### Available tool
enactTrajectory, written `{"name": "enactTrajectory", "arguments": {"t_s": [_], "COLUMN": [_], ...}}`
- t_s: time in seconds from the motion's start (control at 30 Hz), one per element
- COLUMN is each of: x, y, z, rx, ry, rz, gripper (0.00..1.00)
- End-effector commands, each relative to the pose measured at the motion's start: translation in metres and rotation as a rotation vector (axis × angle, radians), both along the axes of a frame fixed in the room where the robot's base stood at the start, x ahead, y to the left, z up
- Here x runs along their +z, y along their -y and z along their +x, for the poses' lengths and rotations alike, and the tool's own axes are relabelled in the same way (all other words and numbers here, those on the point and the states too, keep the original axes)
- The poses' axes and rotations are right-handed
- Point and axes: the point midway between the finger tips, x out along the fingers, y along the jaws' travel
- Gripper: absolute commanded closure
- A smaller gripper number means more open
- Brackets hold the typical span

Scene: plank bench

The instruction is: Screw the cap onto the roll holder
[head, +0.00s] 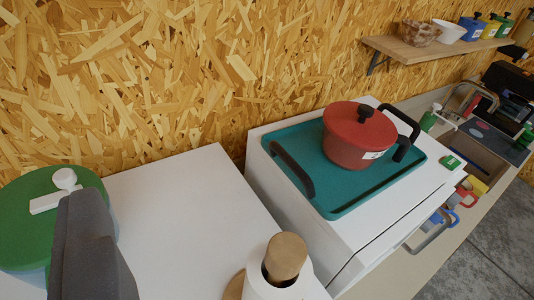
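The roll holder stands at the bottom edge of the head view, with a white roll (262,289) around it and part of a round wooden base (235,286) showing. A thick wooden cylinder (288,253) with a flat, paler top rises out of the roll's dark opening. I cannot tell whether it is the cap or the holder's post, and no separate cap shows. A dark grey block (92,255) at the lower left looks like part of my gripper, left of the roll and apart from it in the picture. Its fingertips cannot be made out.
A green-topped round container (35,215) with a white handle stands at the left. A red pot (355,150) sits on a teal tray (335,205) on a white box right of the roll. A wall shelf (425,50) holds bowls. The white top behind the roll is clear.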

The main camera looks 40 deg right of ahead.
Motion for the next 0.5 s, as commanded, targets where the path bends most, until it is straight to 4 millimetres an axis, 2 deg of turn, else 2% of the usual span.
{"name": "enactTrajectory", "arguments": {"t_s": [0.1, 0.17, 0.2, 0.37, 0.5], "x": [0.0, 0.001, 0.001, 0.002, 0.002], "y": [0.0, 0.0, 0.001, 0.012, 0.031], "z": [0.0, 0.0, 0.001, 0.014, 0.031], "rx": [0.0, 0.0, 0.0, 0.014, 0.073], "ry": [0.0, -0.002, -0.007, -0.096, -0.261], "rz": [0.0, -0.004, -0.014, -0.164, -0.43], "gripper": [0.61, 0.44, 0.39, 0.39, 0.39]}}
